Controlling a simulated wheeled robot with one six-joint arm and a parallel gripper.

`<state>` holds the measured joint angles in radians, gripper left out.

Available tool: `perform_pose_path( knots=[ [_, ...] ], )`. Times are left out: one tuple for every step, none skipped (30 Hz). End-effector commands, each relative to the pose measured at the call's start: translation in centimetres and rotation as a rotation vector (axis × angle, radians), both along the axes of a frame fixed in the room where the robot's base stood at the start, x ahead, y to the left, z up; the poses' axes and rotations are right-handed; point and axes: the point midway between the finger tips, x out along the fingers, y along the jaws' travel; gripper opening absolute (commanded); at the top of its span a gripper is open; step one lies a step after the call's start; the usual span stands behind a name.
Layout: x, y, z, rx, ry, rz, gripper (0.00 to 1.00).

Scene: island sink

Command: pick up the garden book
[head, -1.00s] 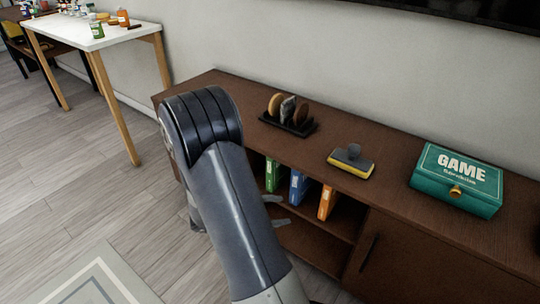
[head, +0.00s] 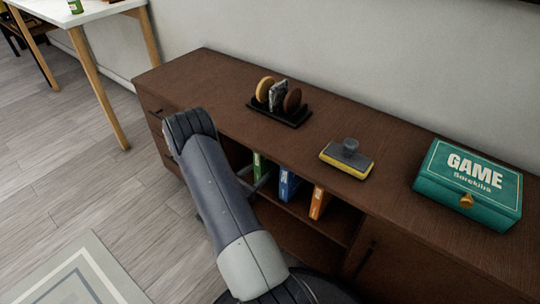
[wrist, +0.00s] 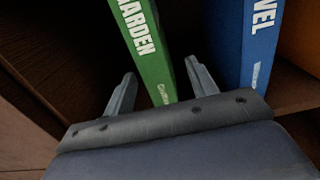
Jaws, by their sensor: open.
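The garden book (wrist: 144,45) is green with white spine letters and stands upright in the cabinet's open shelf. In the head view the green book (head: 258,166) shows only in part, next to my arm. My gripper (wrist: 160,80) is open in the wrist view, with one finger on each side of the green spine's lower part. The right finger is in the gap between the green book and the blue book. I cannot tell whether either finger touches the book. In the head view my arm hides most of the gripper.
A blue book (head: 288,185) and an orange book (head: 319,202) stand to the right on the same shelf. On the cabinet top (head: 215,85) are a black rack (head: 280,114), a yellow-grey scrubber (head: 347,158) and a teal game box (head: 468,184). A white table (head: 105,10) stands at the left.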

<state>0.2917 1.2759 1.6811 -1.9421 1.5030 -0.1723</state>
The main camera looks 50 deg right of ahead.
Motion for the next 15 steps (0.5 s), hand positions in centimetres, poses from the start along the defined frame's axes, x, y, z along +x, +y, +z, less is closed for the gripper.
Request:
perform_pose_path(
  knots=[
    [0.0, -0.7, -0.1, -0.001, -0.002, -0.002, 0.55],
    [0.1, -0.9, -0.1, -0.001, -0.003, -0.002, 0.55],
    [0.1, -1.2, 0.0, -0.001, -0.002, -0.002, 0.55],
    [0.1, -1.3, 0.0, -0.001, -0.002, -0.001, 0.55],
    [0.1, -1.5, 0.0, -0.001, -0.002, -0.001, 0.55],
    [0.2, -1.7, 0.0, -0.002, -0.002, -0.001, 0.55],
    [0.3, -2.0, 0.0, -0.002, -0.002, -0.001, 0.55],
    [0.3, -2.4, 0.0, -0.001, -0.002, -0.002, 0.55],
    [0.4, -2.9, 0.0, -0.001, -0.003, -0.004, 0.55],
    [0.5, -3.4, 0.0, -0.002, -0.004, -0.003, 0.55],
    [0.6, -3.9, 0.1, -0.002, -0.004, -0.003, 0.55],
    [0.8, -4.5, 0.2, -0.002, -0.004, -0.004, 0.55],
    [0.9, -4.9, 0.2, -0.002, -0.004, -0.003, 0.55],
    [0.9, -5.4, 0.2, -0.001, -0.003, -0.003, 0.55],
    [0.9, -5.8, 0.2, -0.001, -0.002, -0.004, 0.55]
  ],
)
